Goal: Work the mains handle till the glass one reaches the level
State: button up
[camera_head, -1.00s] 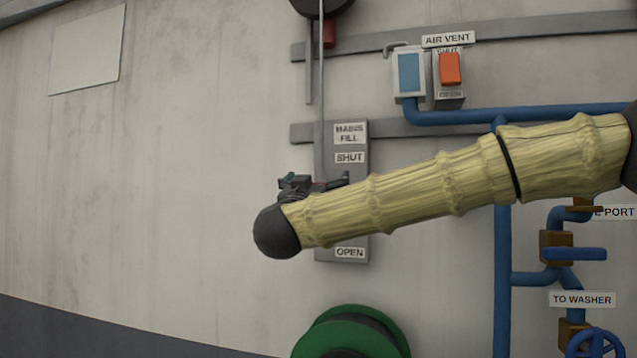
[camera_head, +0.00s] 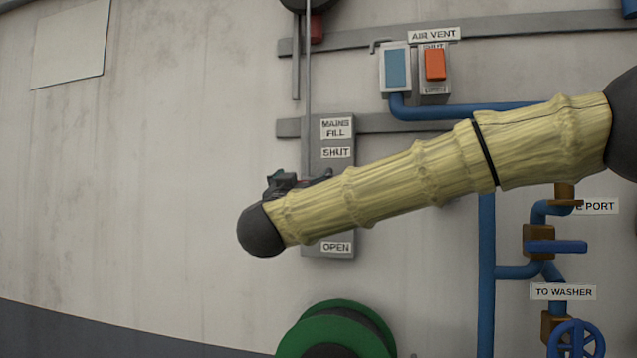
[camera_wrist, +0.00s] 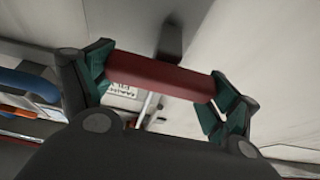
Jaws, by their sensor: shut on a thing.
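The mains fill panel (camera_head: 337,178) is a grey upright plate on the wall in the head view, labelled SHUT near its top and OPEN near its bottom. My gripper (camera_head: 290,184) is at this panel, between the two labels and nearer SHUT. In the wrist view my gripper (camera_wrist: 160,85) is shut on a dark red bar, the mains handle (camera_wrist: 160,77), which lies across between its two fingers. In the head view my arm hides most of the handle and the panel's middle. No glass gauge or level mark can be made out.
An air vent box with a blue front (camera_head: 396,67) and an orange switch (camera_head: 435,64) sits upper right. Blue pipes (camera_head: 487,270) with valves run down the right. A green reel (camera_head: 338,330) stands below.

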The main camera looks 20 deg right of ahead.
jog(key=o, duration=1.2)
jog(key=shift+d, duration=0.1)
jog(key=shift+o, duration=0.2)
jog(key=v, duration=1.2)
